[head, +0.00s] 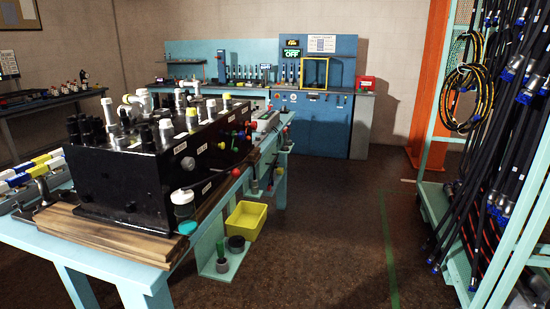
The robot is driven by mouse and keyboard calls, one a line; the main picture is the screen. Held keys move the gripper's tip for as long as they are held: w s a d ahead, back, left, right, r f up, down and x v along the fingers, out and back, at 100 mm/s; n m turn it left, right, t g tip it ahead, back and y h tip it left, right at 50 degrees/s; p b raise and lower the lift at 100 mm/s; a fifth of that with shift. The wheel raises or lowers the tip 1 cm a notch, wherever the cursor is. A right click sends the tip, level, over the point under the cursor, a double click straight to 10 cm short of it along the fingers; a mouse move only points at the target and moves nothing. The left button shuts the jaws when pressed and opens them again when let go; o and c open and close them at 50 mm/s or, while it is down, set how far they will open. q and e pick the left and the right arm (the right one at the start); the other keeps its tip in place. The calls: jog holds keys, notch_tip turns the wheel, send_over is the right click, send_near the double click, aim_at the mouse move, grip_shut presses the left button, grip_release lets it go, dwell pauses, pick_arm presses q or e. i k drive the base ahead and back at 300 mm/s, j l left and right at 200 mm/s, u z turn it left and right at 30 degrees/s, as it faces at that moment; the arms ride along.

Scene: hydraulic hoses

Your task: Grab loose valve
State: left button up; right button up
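A black valve block (118,185) stands on wooden boards (105,232) on a light teal table at the left. Several black and pale valves and fittings (150,110) stick up from its top. A white-and-teal capped part (183,205) sits at its near right corner. Several small coloured parts line its right side. I cannot tell which valve is the loose one. Neither of my grippers is in view.
A yellow bin (246,221) and a low teal shelf (222,266) with small parts are beside the table. A hose rack (437,150) stands at the right. A blue workbench (318,125) is at the back. The floor (335,225) between is clear.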

aim_at(274, 177)
jog(key=i+l+z, duration=0.3)
jog(key=i, duration=0.6)
jog(key=i+z, duration=0.35)
jog(key=i, duration=0.55)
jog(key=i+u, duration=0.4)
jog(key=i+l+u, duration=0.1)
jog(key=i+u, duration=0.15)
jog(key=u, duration=0.15)
jog(key=i+l+u, duration=0.2)
jog(key=u, duration=0.25)
jog(key=i+l+u, duration=0.65)
jog(key=u, duration=0.2)
jog(key=l+u, duration=0.3)
jog(key=l, duration=0.45)
jog(key=l+u, duration=0.35)
jog(key=l, duration=0.45)
jog(key=i, duration=0.05)
